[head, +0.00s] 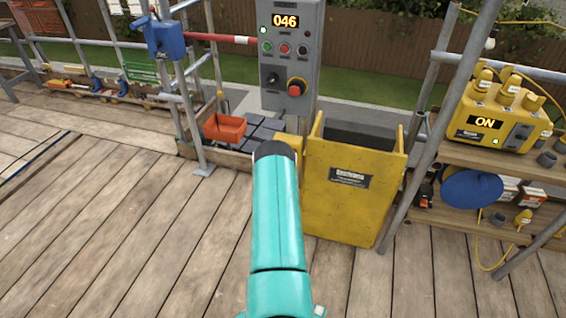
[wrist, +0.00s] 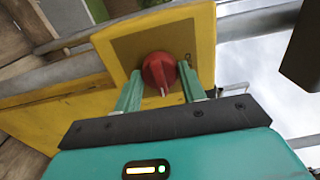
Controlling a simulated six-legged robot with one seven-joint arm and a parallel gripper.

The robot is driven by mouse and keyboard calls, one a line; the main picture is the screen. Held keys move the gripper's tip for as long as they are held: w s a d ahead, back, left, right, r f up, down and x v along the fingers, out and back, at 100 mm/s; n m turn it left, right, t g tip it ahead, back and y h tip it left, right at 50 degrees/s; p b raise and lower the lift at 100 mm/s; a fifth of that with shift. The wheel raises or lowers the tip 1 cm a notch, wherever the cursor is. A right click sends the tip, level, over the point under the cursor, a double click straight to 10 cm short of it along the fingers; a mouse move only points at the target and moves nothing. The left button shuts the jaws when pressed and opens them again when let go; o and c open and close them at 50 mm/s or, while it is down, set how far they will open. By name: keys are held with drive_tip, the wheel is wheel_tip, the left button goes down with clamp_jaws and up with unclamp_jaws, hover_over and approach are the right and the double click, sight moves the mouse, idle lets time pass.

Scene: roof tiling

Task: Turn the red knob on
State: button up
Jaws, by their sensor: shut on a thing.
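The red knob (wrist: 159,70) shows in the wrist view, on a square yellow plate (wrist: 203,40) with a darker inner panel. A pale pointer mark on it faces the lower edge of the picture. My gripper (wrist: 160,82) has one green finger on each side of the knob and is shut on it. In the head view, my teal arm hides the gripper and the knob; a bit of yellow (head: 291,141) shows past the arm's end.
A grey control box (head: 289,60) reads 046 and carries a red button (head: 296,88). A yellow bin (head: 345,195) stands to the right of my arm. A metal pole (head: 437,120) and a shelf with a yellow unit (head: 497,115) reading ON are farther right.

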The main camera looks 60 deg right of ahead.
drive_tip(key=o, duration=1)
drive_tip(key=shift+c, duration=0.2)
drive_tip(key=s+a, duration=0.2)
drive_tip(key=a, duration=1.1)
drive_tip(key=shift+a, duration=0.35)
drive_tip(key=shift+s, duration=0.1)
